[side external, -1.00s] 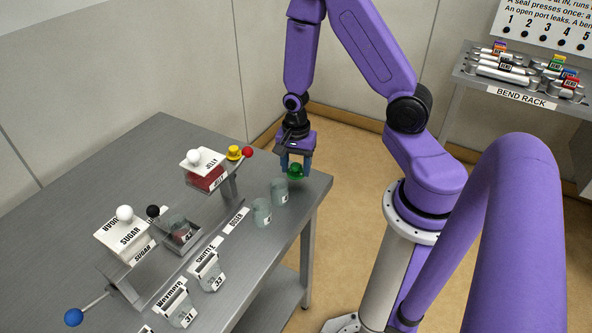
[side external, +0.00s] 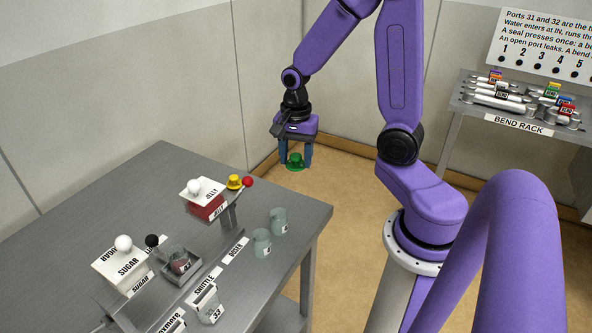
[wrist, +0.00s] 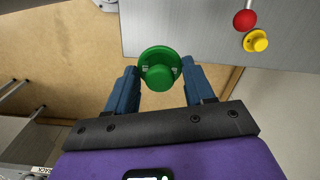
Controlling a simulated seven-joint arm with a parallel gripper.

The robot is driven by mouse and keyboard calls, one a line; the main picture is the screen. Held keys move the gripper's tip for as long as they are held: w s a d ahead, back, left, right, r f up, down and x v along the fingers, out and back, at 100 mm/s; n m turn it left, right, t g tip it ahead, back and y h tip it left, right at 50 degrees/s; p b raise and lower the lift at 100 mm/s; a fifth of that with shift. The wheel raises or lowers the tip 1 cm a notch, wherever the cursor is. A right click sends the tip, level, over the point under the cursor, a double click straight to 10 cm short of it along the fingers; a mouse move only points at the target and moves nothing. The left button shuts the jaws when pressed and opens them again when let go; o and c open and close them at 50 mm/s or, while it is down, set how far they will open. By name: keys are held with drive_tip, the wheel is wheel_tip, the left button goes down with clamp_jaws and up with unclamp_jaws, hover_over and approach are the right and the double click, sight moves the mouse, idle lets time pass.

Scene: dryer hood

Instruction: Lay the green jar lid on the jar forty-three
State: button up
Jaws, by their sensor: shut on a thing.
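My gripper (side external: 295,160) is shut on the green jar lid (side external: 295,161) by its rim. It holds the lid in the air beyond the table's far right edge, with floor behind it. In the wrist view the lid (wrist: 158,66) sits between the blue fingertips. A glass jar with dark red contents (side external: 180,262) stands in a metal holder on the table; its label looks like 43 but is too small to be sure. Two clear jars, one (side external: 279,222) and another (side external: 261,243), stand near the table's right edge. No lid shows on these jars.
A yellow lid (side external: 234,182) and a red knob (side external: 247,182) are at the table's back. White-topped JELLY (side external: 204,188) and SUGAR (side external: 122,265) hoppers, with a black knob (side external: 152,240), flank the jar holder. The table's back left (side external: 150,180) is bare.

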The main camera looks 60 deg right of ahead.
wheel_tip(320, 180, up, 10)
drive_tip(key=shift+f, duration=0.1)
drive_tip(key=w+a+n, duration=0.3)
drive_tip(key=w+a, duration=0.4)
drive_tip(key=a, duration=0.1)
drive_tip(key=n, duration=0.6)
hover_over(176, 252)
wheel_tip(176, 252, down, 11)
drive_tip(key=shift+f, duration=2.05)
drive_tip(key=shift+f, duration=1.05)
idle(0.4)
